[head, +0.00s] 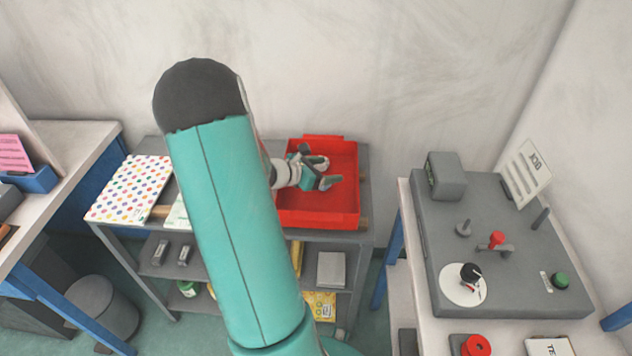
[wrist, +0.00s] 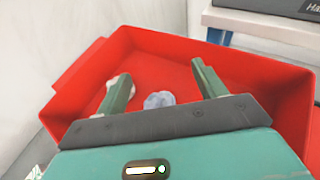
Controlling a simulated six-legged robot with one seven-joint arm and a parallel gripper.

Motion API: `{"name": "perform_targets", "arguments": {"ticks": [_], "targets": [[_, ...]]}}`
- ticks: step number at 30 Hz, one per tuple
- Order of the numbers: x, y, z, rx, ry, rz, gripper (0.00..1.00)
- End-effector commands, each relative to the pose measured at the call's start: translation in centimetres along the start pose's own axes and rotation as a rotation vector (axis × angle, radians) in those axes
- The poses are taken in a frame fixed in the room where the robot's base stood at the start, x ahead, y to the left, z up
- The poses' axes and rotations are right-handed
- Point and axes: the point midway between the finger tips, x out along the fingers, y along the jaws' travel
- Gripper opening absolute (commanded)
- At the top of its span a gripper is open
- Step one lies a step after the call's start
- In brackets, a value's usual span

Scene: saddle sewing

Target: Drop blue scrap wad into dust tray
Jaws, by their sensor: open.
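The red tray (head: 345,208) stands on top of the grey shelf unit in the head view, and its red walls fill much of the wrist view (wrist: 262,72). The small pale blue scrap wad (wrist: 159,99) shows inside the tray's outline in the wrist view, between and beyond my fingers, apart from both. It appears to rest on the tray floor. I cannot make it out in the head view. My gripper (head: 326,172) is over the tray, with its fingers spread open and empty in the wrist view (wrist: 161,74). A whitish bit shows beside the left finger, partly hidden.
A dotted sheet (head: 130,188) lies left of the tray on the shelf unit (head: 345,243). A workbench with a grey machine base (head: 500,230) stands at the right, with a gap between. A blue-legged table stands at the left. My arm hides part of the shelf top.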

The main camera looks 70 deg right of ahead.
Motion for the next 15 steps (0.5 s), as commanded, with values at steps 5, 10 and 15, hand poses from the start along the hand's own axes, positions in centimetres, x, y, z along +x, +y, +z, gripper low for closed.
{"name": "perform_targets", "arguments": {"ticks": [5,10,15], "targets": [[-0.3,0.0,0.0,0.000,0.000,0.001,0.70],[-2.2,0.1,0.0,0.000,0.000,0.004,0.70],[-5.9,0.1,0.0,0.001,0.001,0.006,0.70]]}}
